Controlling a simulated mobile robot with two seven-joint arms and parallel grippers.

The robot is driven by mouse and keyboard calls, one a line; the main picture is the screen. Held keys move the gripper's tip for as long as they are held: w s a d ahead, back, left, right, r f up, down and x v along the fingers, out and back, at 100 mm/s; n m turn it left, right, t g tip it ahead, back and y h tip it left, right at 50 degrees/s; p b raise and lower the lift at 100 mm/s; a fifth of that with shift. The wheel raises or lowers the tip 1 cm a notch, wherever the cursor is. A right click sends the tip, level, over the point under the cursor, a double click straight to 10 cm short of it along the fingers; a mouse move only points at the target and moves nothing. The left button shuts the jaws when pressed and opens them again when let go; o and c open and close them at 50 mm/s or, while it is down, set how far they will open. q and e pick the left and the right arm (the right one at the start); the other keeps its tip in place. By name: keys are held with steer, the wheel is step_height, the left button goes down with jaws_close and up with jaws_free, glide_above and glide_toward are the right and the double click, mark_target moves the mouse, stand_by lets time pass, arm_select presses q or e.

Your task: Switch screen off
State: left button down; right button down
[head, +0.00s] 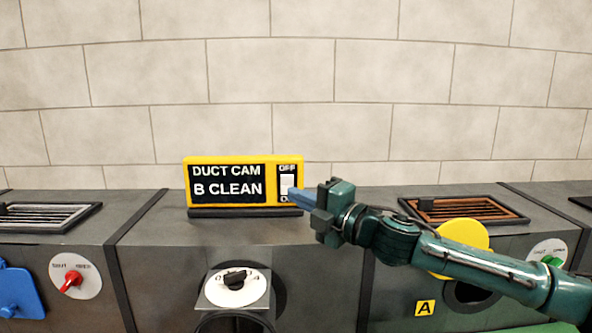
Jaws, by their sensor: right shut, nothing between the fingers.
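The screen (226,183) is a yellow box with a black display reading "DUCT CAM B CLEAN", standing on a dark base on top of the grey duct. At its right end is a white switch (287,181) on a black plate, with "OFF" above and a partly hidden label below. My right gripper (292,194) comes in from the right, shut and empty. Its blue-grey fingertips overlap the lower part of the switch in the head view; I cannot tell whether they touch it. My left gripper is not in view.
A white dial with a black knob (235,283) is on the duct front below the screen. A red-knobbed dial (73,279) and blue part (18,291) are at left. A dark grille (45,215), a rusty grille (462,209) and a yellow disc (462,236) flank the screen.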

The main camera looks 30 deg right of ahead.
mark_target(281, 179)
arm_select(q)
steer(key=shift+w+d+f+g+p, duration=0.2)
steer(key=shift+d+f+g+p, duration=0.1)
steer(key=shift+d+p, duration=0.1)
arm_select(e)
steer(key=shift+w+d+r, duration=0.1)
steer(key=shift+w+d, duration=0.1)
steer(key=shift+w, duration=0.55)
steer(key=shift+w+d+r, duration=0.1)
steer(key=shift+w+d, duration=0.15)
steer(key=shift+w, duration=0.45)
steer(key=shift+w+d+r, duration=0.1)
steer(key=shift+w+d, duration=0.1)
steer(key=shift+w, duration=0.55)
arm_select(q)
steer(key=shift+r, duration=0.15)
